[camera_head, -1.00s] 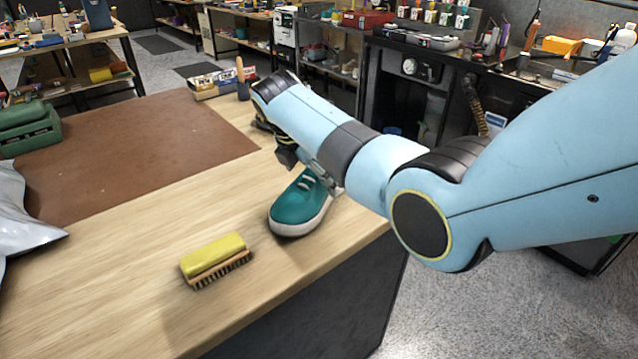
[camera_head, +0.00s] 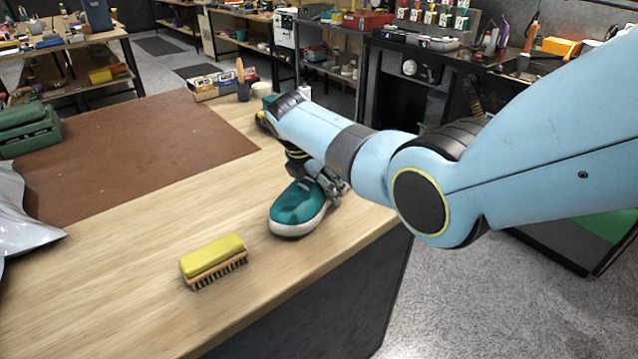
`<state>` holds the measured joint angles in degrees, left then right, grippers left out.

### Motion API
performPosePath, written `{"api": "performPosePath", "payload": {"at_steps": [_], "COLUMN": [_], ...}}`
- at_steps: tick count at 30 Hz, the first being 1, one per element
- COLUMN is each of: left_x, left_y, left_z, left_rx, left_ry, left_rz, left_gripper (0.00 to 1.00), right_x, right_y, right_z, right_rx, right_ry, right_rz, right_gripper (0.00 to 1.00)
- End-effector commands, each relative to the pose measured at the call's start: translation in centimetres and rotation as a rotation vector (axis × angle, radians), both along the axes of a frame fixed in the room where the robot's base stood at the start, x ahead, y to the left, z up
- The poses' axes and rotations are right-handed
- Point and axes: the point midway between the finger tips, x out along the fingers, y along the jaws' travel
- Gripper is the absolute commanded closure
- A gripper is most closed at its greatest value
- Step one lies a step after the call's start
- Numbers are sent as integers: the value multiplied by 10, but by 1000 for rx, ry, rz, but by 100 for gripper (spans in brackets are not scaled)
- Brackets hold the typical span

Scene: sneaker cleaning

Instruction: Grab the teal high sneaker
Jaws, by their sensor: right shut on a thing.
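The teal high sneaker (camera_head: 297,207) stands on the wooden table near its right edge, its white-soled toe pointing toward me. My right arm reaches in from the right, and my right gripper (camera_head: 325,182) is down at the sneaker, shut on its upper part. The arm and gripper hide the back and top of the sneaker. The sole appears to rest on the table. My left gripper is not in view.
A yellow-topped brush (camera_head: 214,260) lies on the table in front of the sneaker, to the left. A brown mat (camera_head: 120,150) covers the back left, with a green case (camera_head: 30,130) and a silvery bag (camera_head: 20,225) at the left. A small box (camera_head: 217,84) stands behind.

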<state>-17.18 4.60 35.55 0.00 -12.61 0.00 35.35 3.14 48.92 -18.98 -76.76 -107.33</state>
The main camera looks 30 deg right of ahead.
Motion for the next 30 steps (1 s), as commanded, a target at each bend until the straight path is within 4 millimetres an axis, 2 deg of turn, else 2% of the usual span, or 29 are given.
{"api": "performPosePath", "payload": {"at_steps": [1, 3, 13, 17, 20, 30], "left_x": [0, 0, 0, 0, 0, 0], "left_y": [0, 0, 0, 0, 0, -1], "left_z": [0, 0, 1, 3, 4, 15], "left_rx": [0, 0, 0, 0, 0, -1], "left_ry": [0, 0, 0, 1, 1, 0], "left_rz": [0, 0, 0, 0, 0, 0], "left_gripper": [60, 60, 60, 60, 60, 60], "right_x": [0, 0, 1, 2, 2, -61], "right_y": [0, 1, 0, 0, 0, -15], "right_z": [0, 0, 5, 19, 38, 79], "right_rx": [1, 1, 0, 0, -1, -2], "right_ry": [-1, -1, -4, -6, -9, -3], "right_rz": [0, 0, -1, 0, -1, -1], "right_gripper": [61, 70, 70, 70, 70, 70]}}
